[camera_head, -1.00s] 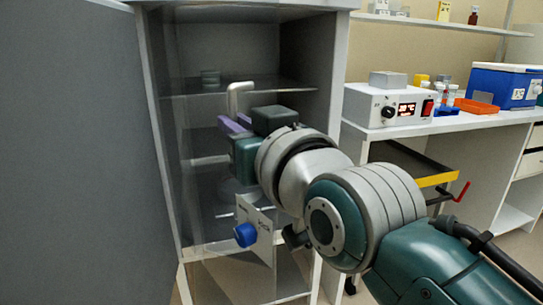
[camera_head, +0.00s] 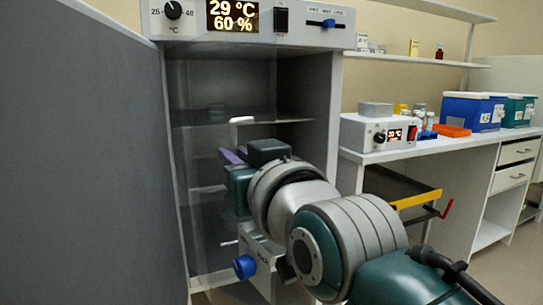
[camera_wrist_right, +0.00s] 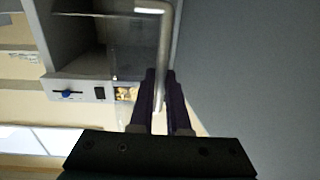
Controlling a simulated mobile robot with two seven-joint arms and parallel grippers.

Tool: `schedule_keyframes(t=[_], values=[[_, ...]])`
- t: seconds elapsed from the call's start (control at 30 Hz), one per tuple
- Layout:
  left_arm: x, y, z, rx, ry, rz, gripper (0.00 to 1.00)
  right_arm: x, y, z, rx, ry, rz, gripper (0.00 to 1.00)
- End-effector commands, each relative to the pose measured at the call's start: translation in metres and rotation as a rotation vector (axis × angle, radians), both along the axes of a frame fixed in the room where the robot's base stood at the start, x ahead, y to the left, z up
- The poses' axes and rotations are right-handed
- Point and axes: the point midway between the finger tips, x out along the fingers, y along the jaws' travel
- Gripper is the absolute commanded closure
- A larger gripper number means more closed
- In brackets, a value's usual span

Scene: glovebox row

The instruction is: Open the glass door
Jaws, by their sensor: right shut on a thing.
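The glass door (camera_head: 200,170) is a see-through pane on the front of a grey cabinet with shelves. I cannot tell whether it stands slightly ajar. Its pale bent bar handle (camera_head: 241,121) rises above my right gripper (camera_head: 231,156). In the right wrist view the handle (camera_wrist_right: 167,40) runs down between the purple fingers of the right gripper (camera_wrist_right: 160,100), which is shut on it. My right wrist and arm hide part of the pane and the cabinet's lower front. My left gripper is not in view.
A large grey panel (camera_head: 85,150) stands close on the left. The cabinet's control panel (camera_head: 250,22) is above the opening. On the right, a bench (camera_head: 450,145) holds a white device (camera_head: 380,132), an orange tray (camera_head: 452,131) and a blue box (camera_head: 470,111). A yellow-edged tray (camera_head: 415,199) sits below.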

Motion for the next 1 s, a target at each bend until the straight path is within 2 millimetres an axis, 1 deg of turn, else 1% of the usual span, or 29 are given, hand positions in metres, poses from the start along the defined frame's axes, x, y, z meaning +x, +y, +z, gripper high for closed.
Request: schedule_keyframes(t=[0.03, 0.07, 0.13, 0.17, 0.43, 0.57, 0.67, 0.8, 1.0], values=[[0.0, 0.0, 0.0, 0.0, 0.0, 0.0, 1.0, 0.0, 0.0, 0.003, 0.003, -0.006, 0.0, 1.0], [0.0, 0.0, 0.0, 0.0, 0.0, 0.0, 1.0, 0.0, 0.0, 0.003, 0.003, -0.006, 0.0, 0.83], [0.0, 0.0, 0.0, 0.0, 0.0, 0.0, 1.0, 0.0, 0.0, 0.003, 0.003, -0.006, 0.0, 0.75], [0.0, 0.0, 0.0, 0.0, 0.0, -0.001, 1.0, 0.0, 0.0, 0.003, 0.003, -0.007, 0.0, 0.73], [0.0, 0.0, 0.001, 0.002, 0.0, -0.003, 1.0, -0.001, -0.001, 0.002, 0.001, -0.004, -0.001, 0.73], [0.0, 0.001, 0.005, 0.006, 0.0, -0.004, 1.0, -0.01, -0.007, 0.002, 0.001, -0.003, -0.001, 0.73], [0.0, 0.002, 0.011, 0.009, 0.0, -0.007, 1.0, -0.023, -0.013, 0.003, 0.001, -0.003, 0.0, 0.73], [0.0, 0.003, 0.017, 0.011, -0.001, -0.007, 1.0, -0.046, -0.026, 0.003, 0.001, -0.003, 0.0, 0.73], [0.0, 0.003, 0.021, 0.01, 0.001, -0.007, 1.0, -0.075, -0.042, 0.002, 0.001, -0.004, 0.0, 0.73]])
